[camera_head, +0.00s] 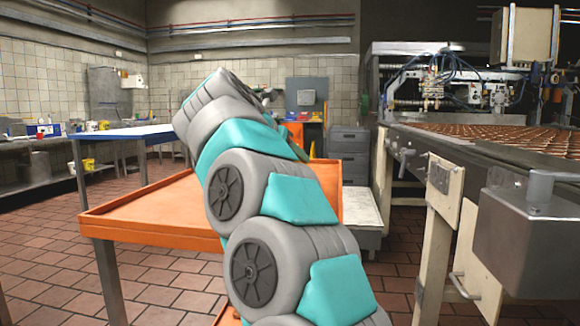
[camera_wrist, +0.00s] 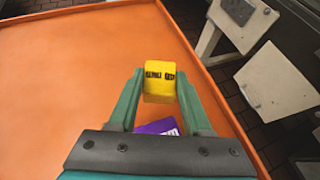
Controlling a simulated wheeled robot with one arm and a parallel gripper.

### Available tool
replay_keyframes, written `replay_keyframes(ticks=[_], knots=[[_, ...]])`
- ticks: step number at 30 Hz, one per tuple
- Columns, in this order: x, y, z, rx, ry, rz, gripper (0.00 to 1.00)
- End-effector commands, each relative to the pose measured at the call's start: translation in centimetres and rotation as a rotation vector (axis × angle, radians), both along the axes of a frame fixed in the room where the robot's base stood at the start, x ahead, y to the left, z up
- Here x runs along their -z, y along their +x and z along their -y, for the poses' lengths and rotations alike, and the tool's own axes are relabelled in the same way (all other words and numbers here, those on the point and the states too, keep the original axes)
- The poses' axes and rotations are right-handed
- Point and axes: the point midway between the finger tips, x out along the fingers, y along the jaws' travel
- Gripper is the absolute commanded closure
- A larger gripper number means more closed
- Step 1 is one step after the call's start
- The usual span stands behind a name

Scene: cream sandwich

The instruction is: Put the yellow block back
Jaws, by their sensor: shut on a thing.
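The yellow block (camera_wrist: 159,80) shows in the wrist view with a row of dark marks across its face. My gripper (camera_wrist: 158,88) is shut on it, with one green finger on each side. The block is over the orange tray table (camera_wrist: 60,70); I cannot tell whether it touches the surface. A purple object (camera_wrist: 157,127) shows below the block between the fingers, partly hidden by my gripper. In the head view my arm covers much of the orange table (camera_head: 140,212), and the block and gripper are hidden there.
The orange table has a raised rim, close to my gripper on the right in the wrist view. A conveyor machine (camera_head: 480,140) with brown biscuits stands at the right in the head view. A blue-edged table (camera_head: 125,132) stands behind left. The tiled floor (camera_head: 45,255) at left is clear.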

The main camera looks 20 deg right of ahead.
Motion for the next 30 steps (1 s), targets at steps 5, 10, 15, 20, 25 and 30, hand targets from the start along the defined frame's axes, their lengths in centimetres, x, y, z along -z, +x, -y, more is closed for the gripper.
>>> replay_keyframes(ticks=[5, 10, 15, 20, 25, 30], knots=[[0.2, 2.5, 1.0, 0.005, 0.0, -0.001, 1.0], [0.3, 4.6, 1.8, 0.005, -0.001, -0.001, 1.0], [0.5, 6.5, 2.4, 0.004, -0.001, -0.002, 1.0], [0.6, 7.3, 2.8, 0.003, -0.002, -0.001, 1.0], [1.3, 7.5, 2.8, 0.0, -0.001, -0.001, 1.0], [3.1, 7.5, 2.8, 0.001, -0.002, -0.005, 1.0]])
